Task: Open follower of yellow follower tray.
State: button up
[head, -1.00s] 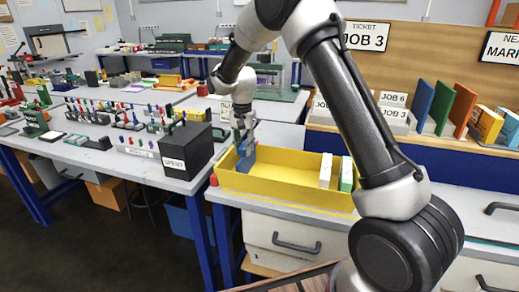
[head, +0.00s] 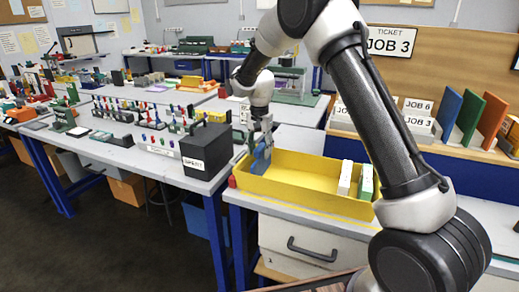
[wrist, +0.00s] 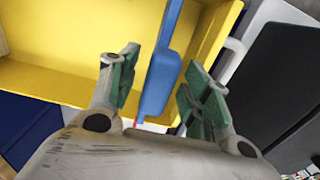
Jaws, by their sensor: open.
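The yellow follower tray (head: 305,187) sits on the workbench, with its interior largely empty. A blue follower (head: 261,159) stands near its left end in the head view. The follower also shows in the wrist view (wrist: 157,88) as a blue upright plate with a wider lower part. My gripper (head: 262,137) is above the left end of the tray. In the wrist view my gripper (wrist: 160,75) has its green-padded fingers apart, one on each side of the blue follower, with visible gaps. The follower's lower edge by the palm is partly hidden.
A white block (head: 345,178) and a green-and-white block (head: 365,182) stand at the tray's right end. A black box (head: 207,150) stands on the bench to the left. A small red object (head: 232,181) is by the tray's left corner.

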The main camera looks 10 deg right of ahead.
notch_tip(320, 180, up, 12)
dwell(0.4)
jog(key=s+d+f+n, duration=0.1)
jog(key=s+f+n, duration=0.2)
jog(key=s+n, duration=0.1)
jog(key=s+d+r+n+t, duration=0.1)
jog(key=s+d+r, duration=0.3)
jog(key=s, duration=0.7)
jog(key=s+d+r+n+t, duration=0.1)
jog(key=s+d+r+t, duration=0.1)
jog(key=s+d, duration=0.6)
jog(key=s+d+r+t, duration=0.1)
jog(key=s+d+r, duration=0.4)
jog(key=s, duration=1.1)
jog(key=shift+s+d+r+n, duration=0.3)
jog(key=shift+d+n, duration=0.1)
jog(key=shift+d, duration=0.3)
